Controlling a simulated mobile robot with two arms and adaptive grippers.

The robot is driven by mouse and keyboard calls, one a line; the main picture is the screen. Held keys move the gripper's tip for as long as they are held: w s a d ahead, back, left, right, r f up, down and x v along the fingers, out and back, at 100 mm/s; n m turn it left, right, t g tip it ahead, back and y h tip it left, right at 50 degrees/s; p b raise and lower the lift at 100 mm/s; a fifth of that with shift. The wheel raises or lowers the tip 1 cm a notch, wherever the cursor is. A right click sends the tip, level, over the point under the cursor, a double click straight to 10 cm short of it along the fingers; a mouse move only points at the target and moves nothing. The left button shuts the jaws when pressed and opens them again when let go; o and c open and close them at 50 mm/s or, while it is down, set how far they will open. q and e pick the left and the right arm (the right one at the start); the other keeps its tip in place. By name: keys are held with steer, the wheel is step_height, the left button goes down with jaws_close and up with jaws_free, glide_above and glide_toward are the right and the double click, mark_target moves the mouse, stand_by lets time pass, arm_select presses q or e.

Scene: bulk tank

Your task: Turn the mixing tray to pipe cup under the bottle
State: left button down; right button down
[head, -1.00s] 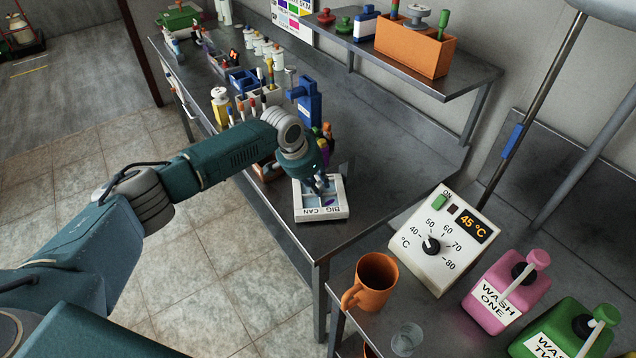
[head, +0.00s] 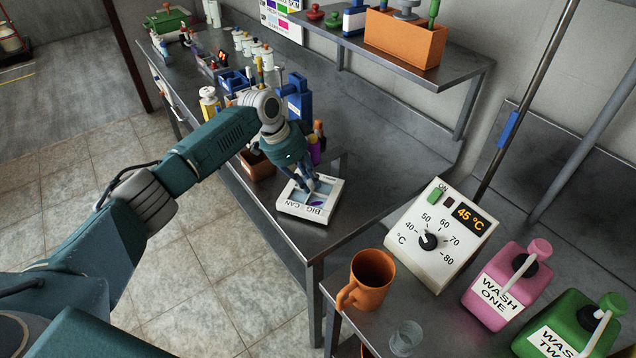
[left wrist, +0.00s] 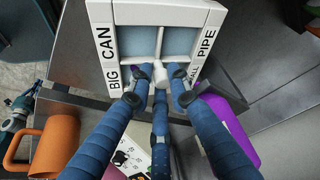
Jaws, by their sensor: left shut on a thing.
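The mixing tray (head: 281,207) is a white square tray with compartments on the near end of the steel bench. It sits askew to the bench edge. Its BIG CAN side faces the front in the head view. The left wrist view shows the tray (left wrist: 97,15) with BIG CAN on the left and a partly covered PIPE label on the right. My left gripper (head: 309,187) reaches down into the tray. In the left wrist view its fingers (left wrist: 160,82) are shut around a small white knob (left wrist: 160,76) at the tray's middle. A purple bottle (head: 314,150) stands behind the tray. My right gripper is out of view.
A blue bottle (head: 300,98) stands farther back among brushes and small containers. An orange mug (head: 373,277), a clear cup (head: 406,338), a 45 °C heater box (head: 440,238) and a pink wash bottle (head: 508,285) stand at the right. Bare bench lies right of the tray.

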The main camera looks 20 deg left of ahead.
arm_select(q)
steer(key=shift+w+r, duration=0.4)
steer(key=shift+r, duration=0.05)
steer(key=c, duration=1.7)
jaws_free()
steer(key=shift+s+f, duration=0.1)
steer(key=shift+f, duration=0.05)
steer(key=shift+s+f, duration=0.1)
steer(key=v, duration=1.2)
steer(key=shift+a, duration=0.15)
